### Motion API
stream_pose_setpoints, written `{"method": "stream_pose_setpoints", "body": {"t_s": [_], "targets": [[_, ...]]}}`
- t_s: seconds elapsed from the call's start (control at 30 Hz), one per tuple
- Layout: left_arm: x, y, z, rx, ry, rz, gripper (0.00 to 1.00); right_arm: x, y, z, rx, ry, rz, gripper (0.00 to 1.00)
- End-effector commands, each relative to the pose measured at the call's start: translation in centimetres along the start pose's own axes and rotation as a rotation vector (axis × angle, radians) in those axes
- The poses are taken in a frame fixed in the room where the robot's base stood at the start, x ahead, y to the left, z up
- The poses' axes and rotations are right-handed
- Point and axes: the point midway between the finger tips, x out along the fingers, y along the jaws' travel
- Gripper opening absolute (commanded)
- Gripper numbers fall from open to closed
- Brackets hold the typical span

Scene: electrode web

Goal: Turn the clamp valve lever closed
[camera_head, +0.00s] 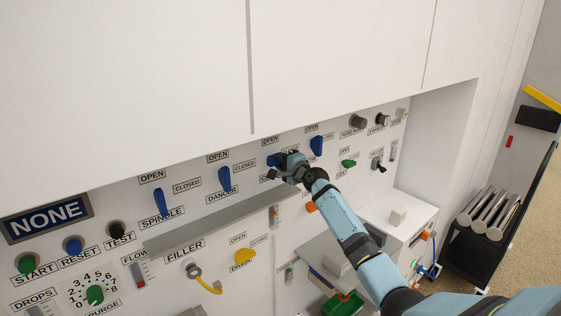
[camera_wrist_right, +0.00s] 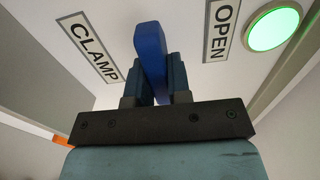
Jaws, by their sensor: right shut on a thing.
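The blue clamp lever (camera_head: 273,160) is on the white panel, the third of several blue levers in the row in the head view. My right gripper (camera_head: 286,166) is at this lever and hides part of it. In the right wrist view the lever (camera_wrist_right: 151,55) stands between the two fingers of my right gripper (camera_wrist_right: 157,82), which are shut on it. The CLAMP label (camera_wrist_right: 91,46) is to the left of the lever and the OPEN label (camera_wrist_right: 221,30) to its right. My left gripper is not in view.
A spindle lever (camera_head: 160,202) and a danger lever (camera_head: 224,177) are to the left; another blue lever (camera_head: 316,145) is to the right. A grey ledge (camera_head: 205,225) juts out below. A lit green round (camera_wrist_right: 273,26) is beside the OPEN label. A black cart (camera_head: 460,255) stands at right.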

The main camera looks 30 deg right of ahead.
Motion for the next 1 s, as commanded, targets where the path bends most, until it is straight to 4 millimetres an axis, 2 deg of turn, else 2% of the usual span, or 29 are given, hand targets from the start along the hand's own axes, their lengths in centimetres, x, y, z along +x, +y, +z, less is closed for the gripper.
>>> {"method": "stream_pose_setpoints", "body": {"t_s": [0.13, 0.17, 0.2, 0.27, 0.53, 0.67, 0.77, 1.0], "targets": [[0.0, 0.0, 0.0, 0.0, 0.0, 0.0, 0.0, 0.0, 0.1, 0.0, 0.003, 0.0, 0.0, 0.0], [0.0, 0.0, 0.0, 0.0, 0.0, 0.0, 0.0, 0.0, 0.1, 0.0, 0.003, 0.0, 0.0, 0.23], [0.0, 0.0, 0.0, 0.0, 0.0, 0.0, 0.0, 0.0, 0.1, 0.0, 0.003, 0.0, 0.0, 0.32], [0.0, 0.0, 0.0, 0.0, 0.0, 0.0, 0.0, 0.0, 0.0, 0.0, 0.003, 0.0, 0.0, 0.44], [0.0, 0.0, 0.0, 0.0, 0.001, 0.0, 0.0, -0.1, 0.0, 0.0, 0.001, 0.0, 0.0, 0.44], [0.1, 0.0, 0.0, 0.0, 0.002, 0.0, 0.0, -1.0, 0.1, 0.0, 0.001, -0.001, 0.0, 0.44], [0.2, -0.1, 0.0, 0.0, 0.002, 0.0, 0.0, -2.6, 0.2, 0.0, 0.0, 0.0, 0.001, 0.44], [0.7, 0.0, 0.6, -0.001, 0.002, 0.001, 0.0, -8.2, 0.4, 0.0, -0.001, 0.0, 0.001, 0.44]]}}
